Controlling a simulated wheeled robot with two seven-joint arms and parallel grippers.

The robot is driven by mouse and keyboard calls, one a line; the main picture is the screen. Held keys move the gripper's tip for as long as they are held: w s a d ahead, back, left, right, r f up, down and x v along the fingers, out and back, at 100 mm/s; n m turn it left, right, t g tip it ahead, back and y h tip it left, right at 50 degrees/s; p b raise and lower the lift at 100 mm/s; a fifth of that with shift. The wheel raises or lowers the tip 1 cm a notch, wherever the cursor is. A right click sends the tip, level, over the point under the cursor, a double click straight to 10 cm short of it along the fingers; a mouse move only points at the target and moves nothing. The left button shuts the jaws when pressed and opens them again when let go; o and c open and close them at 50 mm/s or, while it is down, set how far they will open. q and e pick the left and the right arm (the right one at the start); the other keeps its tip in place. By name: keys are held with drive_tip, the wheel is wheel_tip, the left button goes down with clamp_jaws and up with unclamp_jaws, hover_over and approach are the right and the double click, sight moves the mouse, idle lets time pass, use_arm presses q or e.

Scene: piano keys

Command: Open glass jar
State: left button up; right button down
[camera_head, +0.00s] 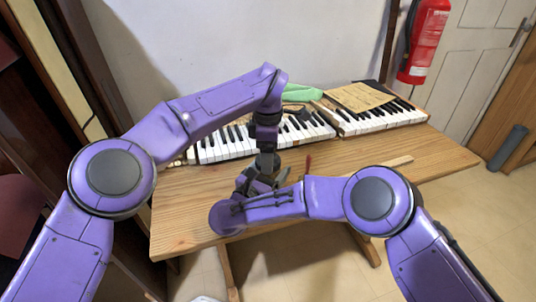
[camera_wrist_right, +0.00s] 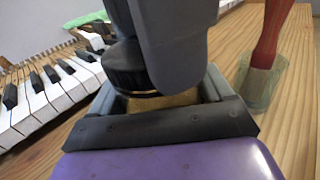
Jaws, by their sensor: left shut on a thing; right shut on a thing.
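A glass jar (camera_wrist_right: 172,99) shows in the right wrist view as a small amber patch between the jaws of my right gripper (camera_wrist_right: 160,92), which is shut on it. The jar's dark round lid (camera_wrist_right: 127,68) is just above. My left gripper (camera_head: 267,163) points down from above and is shut on the lid; its grey parts cover much of the lid in the right wrist view. In the head view, the arms and grippers hide the jar. I cannot tell whether the lid still touches the jar's rim.
A clear glass (camera_wrist_right: 256,88) holding a red-handled brush (camera_wrist_right: 270,30) stands close to the right gripper. Piano keys (camera_head: 225,143) run along the back of the wooden table (camera_head: 185,205). A green cloth (camera_head: 302,92) and a sheet of paper (camera_head: 360,97) lie behind. The table's right side is mostly clear.

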use_arm(q)
drive_tip(key=n, duration=0.9)
drive_tip(key=shift+n, duration=0.3)
drive_tip(key=n, duration=0.5)
drive_tip(key=shift+n, duration=0.4)
drive_tip(key=n, duration=1.8)
drive_tip(key=shift+r, duration=0.1)
drive_tip(key=n, duration=0.3)
drive_tip(key=shift+n, duration=0.3)
drive_tip(key=n, duration=0.7)
drive_tip(key=shift+n, duration=0.4)
drive_tip(key=shift+r, duration=0.2)
drive_tip(key=shift+r, duration=0.95)
